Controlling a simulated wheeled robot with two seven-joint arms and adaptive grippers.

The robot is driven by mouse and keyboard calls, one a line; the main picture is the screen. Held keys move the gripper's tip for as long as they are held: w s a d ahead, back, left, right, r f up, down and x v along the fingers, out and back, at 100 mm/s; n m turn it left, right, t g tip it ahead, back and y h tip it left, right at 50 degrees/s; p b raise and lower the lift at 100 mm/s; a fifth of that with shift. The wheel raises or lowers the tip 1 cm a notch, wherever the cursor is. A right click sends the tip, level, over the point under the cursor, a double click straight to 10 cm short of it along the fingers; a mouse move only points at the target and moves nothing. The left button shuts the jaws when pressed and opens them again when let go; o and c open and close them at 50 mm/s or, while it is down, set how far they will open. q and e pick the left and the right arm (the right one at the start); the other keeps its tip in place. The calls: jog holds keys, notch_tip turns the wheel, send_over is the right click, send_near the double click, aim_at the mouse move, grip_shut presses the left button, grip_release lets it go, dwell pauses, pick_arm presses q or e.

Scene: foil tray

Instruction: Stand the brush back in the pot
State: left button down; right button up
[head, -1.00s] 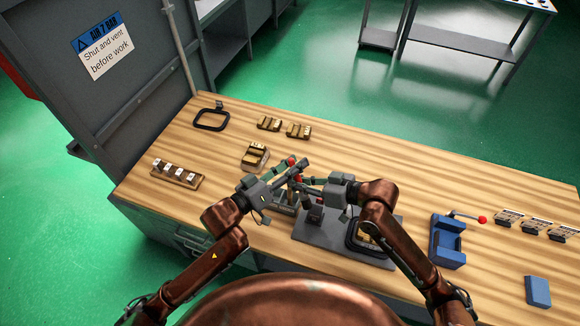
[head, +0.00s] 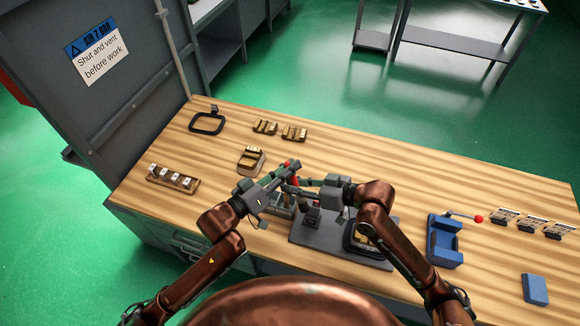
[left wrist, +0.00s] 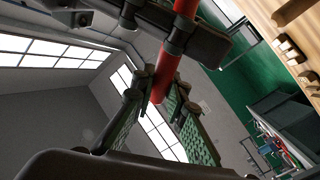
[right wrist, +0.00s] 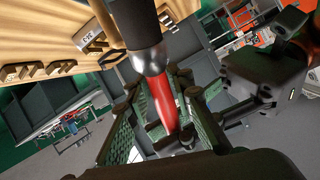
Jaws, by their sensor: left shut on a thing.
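The brush has a dark head, a silver collar and a red handle (right wrist: 161,98). My left gripper (head: 287,172) is shut on the red handle, which also shows in the left wrist view (left wrist: 164,82). My right gripper (head: 294,188) is just below and to the right of it. In the right wrist view its green-padded fingers stand apart on either side of the handle, with the dark brush head pointing away. Both grippers crowd together and hide most of the brush in the head view. I cannot make out the pot for certain.
A grey base plate (head: 300,236) with a dark block on it lies under the grippers. Brass type pieces (head: 251,158) lie behind them, and a wooden rack (head: 172,181) is at left. A blue fixture (head: 443,246) stands at right. The bench's back right is clear.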

jog(key=o, duration=0.3)
